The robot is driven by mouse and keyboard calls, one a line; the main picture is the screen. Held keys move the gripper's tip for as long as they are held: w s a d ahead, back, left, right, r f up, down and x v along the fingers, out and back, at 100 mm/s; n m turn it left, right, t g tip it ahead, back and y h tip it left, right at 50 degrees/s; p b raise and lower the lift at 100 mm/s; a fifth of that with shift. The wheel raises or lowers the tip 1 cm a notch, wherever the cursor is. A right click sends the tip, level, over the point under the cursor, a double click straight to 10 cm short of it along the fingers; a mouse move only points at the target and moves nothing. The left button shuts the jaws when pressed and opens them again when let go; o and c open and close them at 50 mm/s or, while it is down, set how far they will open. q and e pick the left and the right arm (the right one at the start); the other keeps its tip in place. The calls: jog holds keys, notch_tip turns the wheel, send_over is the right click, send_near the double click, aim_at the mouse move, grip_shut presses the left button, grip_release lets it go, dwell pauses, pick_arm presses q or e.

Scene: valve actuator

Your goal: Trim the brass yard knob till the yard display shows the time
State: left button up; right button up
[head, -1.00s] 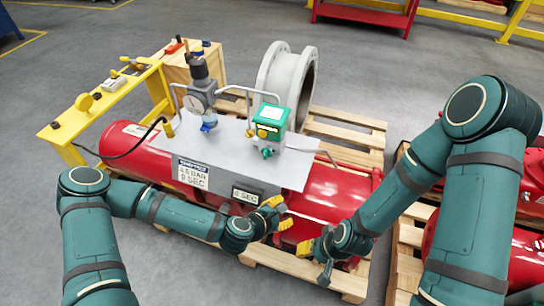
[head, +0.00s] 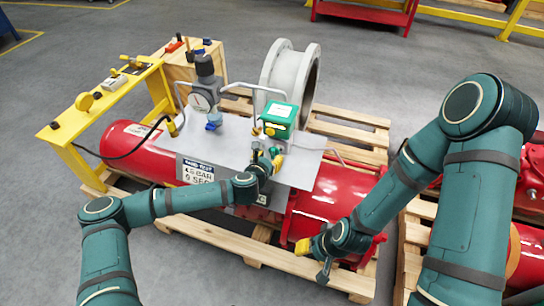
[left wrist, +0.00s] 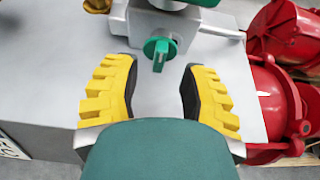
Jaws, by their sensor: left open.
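A brass-coloured part (left wrist: 98,5) shows at the top left edge of the left wrist view; I cannot tell whether it is the yard knob. My left gripper (left wrist: 160,75) is open and empty. Its yellow fingers stand either side of a green knob (left wrist: 160,48), apart from it, below the green-topped box (head: 278,118). In the head view my left gripper (head: 270,163) is over the grey plate. The small display on the plate's front is mostly hidden by my left arm, its reading not visible. My right gripper (head: 312,248) is near the pallet's front edge; its jaws are unclear.
A sign (head: 198,171) on the plate's front shows bar and seconds figures. Thin pipes arch over the plate (head: 235,145). A yellow bench (head: 70,130) stands left. A red cylinder (head: 335,192) lies below.

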aim_at(272, 154)
pick_arm(q)
jog(key=shift+b+x, duration=0.3)
jog(key=shift+x, duration=1.4)
grip_shut()
